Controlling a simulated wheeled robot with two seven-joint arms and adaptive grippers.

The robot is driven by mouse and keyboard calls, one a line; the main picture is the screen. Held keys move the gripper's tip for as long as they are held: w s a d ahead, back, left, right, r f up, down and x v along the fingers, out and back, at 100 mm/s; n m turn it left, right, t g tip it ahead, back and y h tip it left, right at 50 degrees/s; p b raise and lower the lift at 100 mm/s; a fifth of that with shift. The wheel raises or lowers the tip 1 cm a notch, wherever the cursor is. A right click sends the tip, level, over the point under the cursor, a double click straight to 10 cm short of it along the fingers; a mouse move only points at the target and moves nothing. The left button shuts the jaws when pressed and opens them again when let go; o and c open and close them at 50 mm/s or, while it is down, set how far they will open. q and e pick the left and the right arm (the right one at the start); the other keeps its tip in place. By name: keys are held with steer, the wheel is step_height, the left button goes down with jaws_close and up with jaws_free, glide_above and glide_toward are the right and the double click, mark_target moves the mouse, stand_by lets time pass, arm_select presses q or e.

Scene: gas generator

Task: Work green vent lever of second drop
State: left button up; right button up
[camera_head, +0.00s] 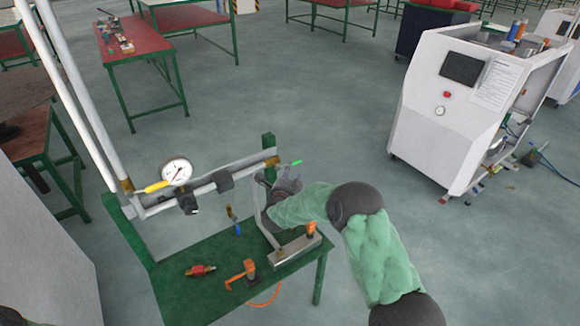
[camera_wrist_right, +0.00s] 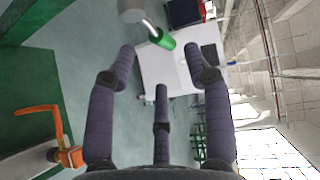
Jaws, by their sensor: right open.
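The green vent lever (camera_head: 296,162) sticks out to the right from the right end of the grey pipe, beside the green post. In the right wrist view the green lever (camera_wrist_right: 159,39) appears beyond the fingertips, between the two upper fingers and apart from them. My right gripper (camera_head: 280,184) is just below the pipe end, close under the lever. In the wrist view its fingers (camera_wrist_right: 163,72) are spread and empty. The gripper partly hides the pipe's drop there. My left gripper does not show.
A pressure gauge (camera_head: 177,171) and yellow lever (camera_head: 157,186) sit on the pipe's left part. The green table (camera_head: 190,295) holds a red fitting (camera_head: 200,270), an orange-handled valve (camera_head: 243,273) and a metal block (camera_head: 290,252). A white cabinet (camera_head: 450,130) stands right, across open floor.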

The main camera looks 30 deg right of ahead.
mark_target(294, 164)
steer(key=b+x, duration=0.1)
steer(key=x, duration=0.6)
steer(key=shift+w+d+f, duration=0.1)
jaws_close()
